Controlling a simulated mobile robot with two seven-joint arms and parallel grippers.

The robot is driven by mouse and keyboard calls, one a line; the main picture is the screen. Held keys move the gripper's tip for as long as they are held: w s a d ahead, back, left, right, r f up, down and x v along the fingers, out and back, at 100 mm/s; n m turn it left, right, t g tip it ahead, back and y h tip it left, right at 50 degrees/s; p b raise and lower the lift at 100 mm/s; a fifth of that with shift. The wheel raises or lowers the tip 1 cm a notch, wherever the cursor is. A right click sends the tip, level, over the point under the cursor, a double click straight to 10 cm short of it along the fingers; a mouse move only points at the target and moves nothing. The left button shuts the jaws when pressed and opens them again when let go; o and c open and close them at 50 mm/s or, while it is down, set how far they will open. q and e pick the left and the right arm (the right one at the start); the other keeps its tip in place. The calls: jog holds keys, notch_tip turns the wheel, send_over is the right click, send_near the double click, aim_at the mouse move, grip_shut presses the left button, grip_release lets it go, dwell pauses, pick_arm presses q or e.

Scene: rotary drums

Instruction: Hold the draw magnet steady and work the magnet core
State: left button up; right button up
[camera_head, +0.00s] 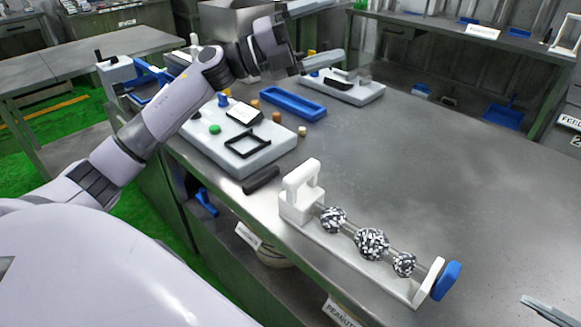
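The draw magnet (340,248) lies on the near part of the grey table. It has a long white base, a white handle (302,180) at its left end and a clear tube along its length. Three clumps of black-and-white bits (371,243) cling around the tube. A blue knob (446,281) sits at the right end, and the magnet core inside the tube cannot be made out. My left gripper (326,36) is open and empty, high beyond the handle and apart from it. Only a grey fingertip of my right gripper (550,311) shows at the lower right, away from the knob.
A white panel (215,152) with a black frame and coloured knobs stands left of the draw magnet. A dark bar (261,180) lies between them. Farther back are a blue tray (292,103) and another white device (343,88). The table's right side is clear.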

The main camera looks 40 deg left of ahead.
pick_arm(q)
jog(key=s+d+f+m+g+y, duration=0.1)
jog(key=s+d+f+m+g, duration=0.25)
jog(key=d+g, duration=0.25)
jog(key=s+d+f+m+g+y, duration=0.2)
jog(key=s+d+m+g, duration=0.25)
jog(key=d, duration=0.25)
jog(key=g+y, duration=0.4)
jog(key=y, duration=0.9)
send_over(290, 202)
jog(key=shift+n+t, duration=0.25)
jog(key=shift+n, duration=0.15)
jog(key=f, duration=1.1)
jog(key=shift+w+f, duration=0.35)
jog(key=shift+s+a+f, duration=0.1)
jog(key=shift+s+f, duration=0.05)
jog(key=shift+f, duration=3.7)
jog(key=shift+c, duration=0.3)
